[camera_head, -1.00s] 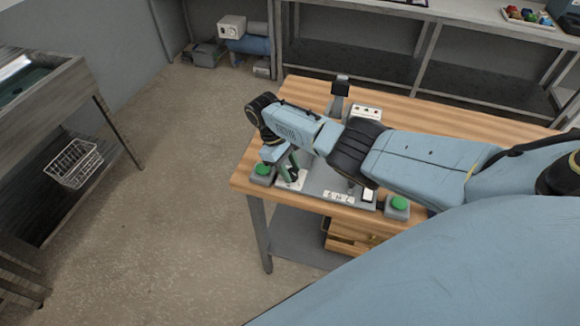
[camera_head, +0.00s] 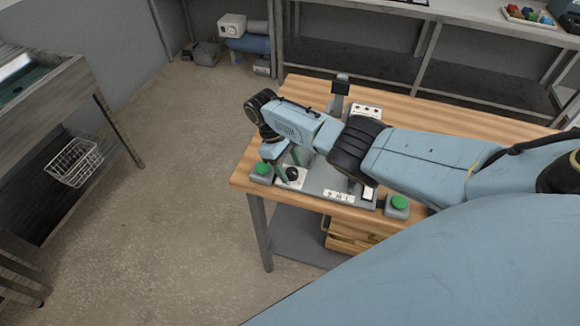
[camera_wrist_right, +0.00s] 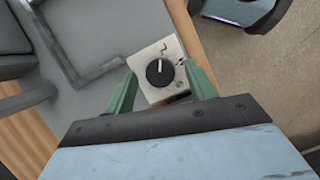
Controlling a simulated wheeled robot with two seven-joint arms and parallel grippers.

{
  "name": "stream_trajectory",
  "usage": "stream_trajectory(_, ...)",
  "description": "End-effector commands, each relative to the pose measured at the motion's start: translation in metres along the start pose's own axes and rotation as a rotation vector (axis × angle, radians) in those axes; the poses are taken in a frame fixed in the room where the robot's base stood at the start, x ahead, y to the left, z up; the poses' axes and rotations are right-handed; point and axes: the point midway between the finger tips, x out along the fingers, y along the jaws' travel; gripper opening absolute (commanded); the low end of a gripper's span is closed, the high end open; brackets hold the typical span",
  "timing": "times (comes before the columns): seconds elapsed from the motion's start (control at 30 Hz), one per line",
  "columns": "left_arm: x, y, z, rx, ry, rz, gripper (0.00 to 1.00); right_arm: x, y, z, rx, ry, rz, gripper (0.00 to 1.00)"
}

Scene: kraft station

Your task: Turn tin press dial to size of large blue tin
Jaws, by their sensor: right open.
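The tin press (camera_head: 325,180) stands on the wooden table in the head view. Its black dial (camera_head: 292,174) sits on a white plate at the press's left corner. In the right wrist view the dial (camera_wrist_right: 160,72) shows close up on its lettered plate (camera_wrist_right: 152,94), with L at the top and S at the lower right. The knob's white mark points up toward the L. My right gripper (camera_wrist_right: 159,74) is open, its green fingers on either side of the dial, apart from it. My left gripper and a large blue tin are not in view.
Green buttons flank the press, one at the left (camera_head: 262,169) and one at the right (camera_head: 399,202). My right arm covers part of the press. The table's (camera_head: 310,92) back left is bare. A wire basket (camera_head: 74,162) is on a shelf at the left.

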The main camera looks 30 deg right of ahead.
Motion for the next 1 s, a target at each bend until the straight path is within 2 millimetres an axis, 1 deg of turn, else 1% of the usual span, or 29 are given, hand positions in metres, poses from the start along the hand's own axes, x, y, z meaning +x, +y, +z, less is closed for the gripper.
stream_trajectory(0.17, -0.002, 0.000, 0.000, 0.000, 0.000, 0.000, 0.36, -0.033, 0.001, -0.001, 0.000, 0.006, 0.002, 0.55)
stream_trajectory(0.4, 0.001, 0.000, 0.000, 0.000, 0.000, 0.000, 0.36, -0.087, 0.000, -0.001, 0.000, 0.006, 0.001, 0.55)
stream_trajectory(0.53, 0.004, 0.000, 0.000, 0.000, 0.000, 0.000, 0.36, -0.109, 0.000, -0.001, -0.001, 0.003, 0.001, 0.55)
stream_trajectory(0.7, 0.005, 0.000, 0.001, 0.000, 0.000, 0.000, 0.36, -0.125, 0.000, 0.000, -0.001, 0.002, 0.001, 0.55)
stream_trajectory(1.0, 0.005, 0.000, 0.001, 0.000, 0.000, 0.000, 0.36, -0.128, 0.000, 0.000, -0.001, 0.001, 0.000, 0.55)
